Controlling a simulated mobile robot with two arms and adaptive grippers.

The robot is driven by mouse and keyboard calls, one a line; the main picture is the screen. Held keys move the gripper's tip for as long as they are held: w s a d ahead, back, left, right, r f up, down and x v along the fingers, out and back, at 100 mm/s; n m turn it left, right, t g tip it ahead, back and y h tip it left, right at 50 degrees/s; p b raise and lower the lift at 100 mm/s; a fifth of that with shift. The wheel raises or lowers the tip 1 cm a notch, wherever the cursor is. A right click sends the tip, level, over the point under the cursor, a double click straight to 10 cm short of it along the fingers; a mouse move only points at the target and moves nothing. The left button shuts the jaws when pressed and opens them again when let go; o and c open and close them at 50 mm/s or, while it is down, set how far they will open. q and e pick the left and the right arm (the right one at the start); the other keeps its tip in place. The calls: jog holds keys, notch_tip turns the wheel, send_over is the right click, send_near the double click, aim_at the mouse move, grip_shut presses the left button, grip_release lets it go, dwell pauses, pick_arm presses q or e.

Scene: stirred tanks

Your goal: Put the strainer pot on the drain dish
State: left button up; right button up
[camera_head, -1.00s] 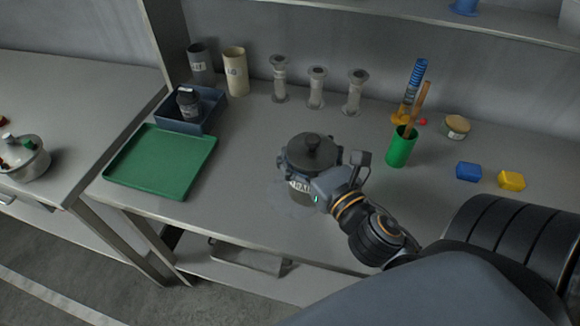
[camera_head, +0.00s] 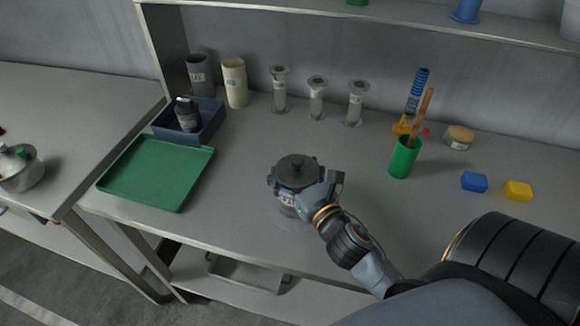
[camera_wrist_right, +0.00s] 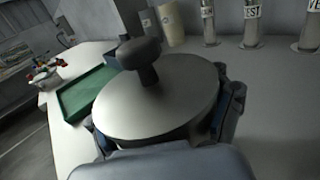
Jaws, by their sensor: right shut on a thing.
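The strainer pot (camera_head: 284,182) is dark grey with a flat round lid, a knob and a white label. It is upright over the middle of the bench in the head view. My right gripper (camera_head: 318,194) is shut on it from the right and front. In the right wrist view, its lid (camera_wrist_right: 160,105) fills the middle, with dark finger parts at both sides. I cannot tell how far its base is from the bench. A flat green tray (camera_head: 148,177), which may be the drain dish, lies empty to its left. My left gripper is out of view.
A blue bin (camera_head: 207,133) with a dark bottle stands behind the green tray. Labelled cylinders (camera_head: 317,100) stand along the back. A green cup (camera_head: 403,160) of tools, a blue block (camera_head: 474,182) and a yellow block (camera_head: 518,191) are to the right. Bench between pot and tray is clear.

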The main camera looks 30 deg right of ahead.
jog(key=shift+f, duration=0.15)
jog(key=o, duration=1.7)
jog(key=shift+r, duration=0.25)
jog(key=s+b, duration=0.1)
jog(key=s, duration=0.3)
jog(key=s+b, duration=0.1)
jog(key=s, duration=0.3)
jog(key=s+a+b, duration=0.1)
jog(key=s, duration=0.3)
jog(key=shift+f+b, duration=0.1)
jog(key=shift+b, duration=0.25)
